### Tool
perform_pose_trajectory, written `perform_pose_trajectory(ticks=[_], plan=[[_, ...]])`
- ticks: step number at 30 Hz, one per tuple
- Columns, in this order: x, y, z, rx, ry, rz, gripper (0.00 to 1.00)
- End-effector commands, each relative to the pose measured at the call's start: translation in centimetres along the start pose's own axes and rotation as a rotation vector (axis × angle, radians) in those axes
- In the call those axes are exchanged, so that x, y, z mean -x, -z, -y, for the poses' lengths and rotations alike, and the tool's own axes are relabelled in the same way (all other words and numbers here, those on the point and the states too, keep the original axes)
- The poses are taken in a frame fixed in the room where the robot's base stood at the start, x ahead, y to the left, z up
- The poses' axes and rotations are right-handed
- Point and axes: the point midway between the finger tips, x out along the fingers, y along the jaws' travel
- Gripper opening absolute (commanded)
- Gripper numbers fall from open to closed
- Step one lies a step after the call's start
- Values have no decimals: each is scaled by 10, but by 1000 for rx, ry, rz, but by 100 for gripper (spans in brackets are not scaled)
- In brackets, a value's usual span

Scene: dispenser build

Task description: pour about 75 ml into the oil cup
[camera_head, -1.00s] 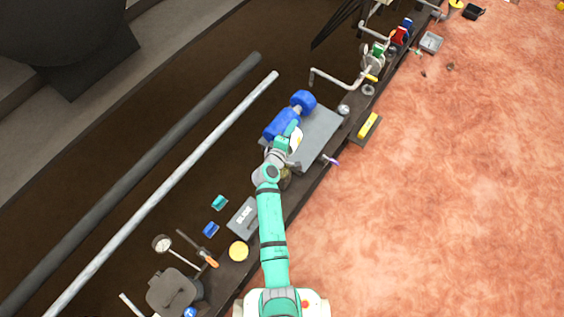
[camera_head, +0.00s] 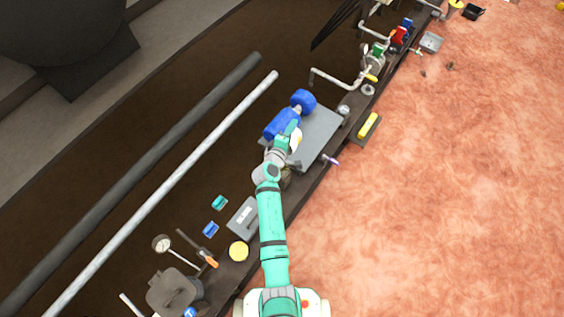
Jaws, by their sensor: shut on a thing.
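My gripper (camera_head: 291,132) is at the end of the green arm, over the grey plate (camera_head: 319,127) on the long dark bench. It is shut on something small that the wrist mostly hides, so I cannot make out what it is. A blue device with two thick cylinders, a near one (camera_head: 279,125) and a far one (camera_head: 304,101), lies at the plate's left side, right beside my gripper. A pale round thing with a yellowish edge (camera_head: 297,143) shows just right of the gripper. I cannot tell which thing is the oil cup, nor see any liquid.
The reddish floor at right is mostly clear.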

Motion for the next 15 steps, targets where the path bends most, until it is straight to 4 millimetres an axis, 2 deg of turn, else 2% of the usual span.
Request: perform_pose_trajectory(ticks=[7,15], plan=[[-5,0,-5,-3,70,1,5],[-17,0,5,-2,208,2,5]])
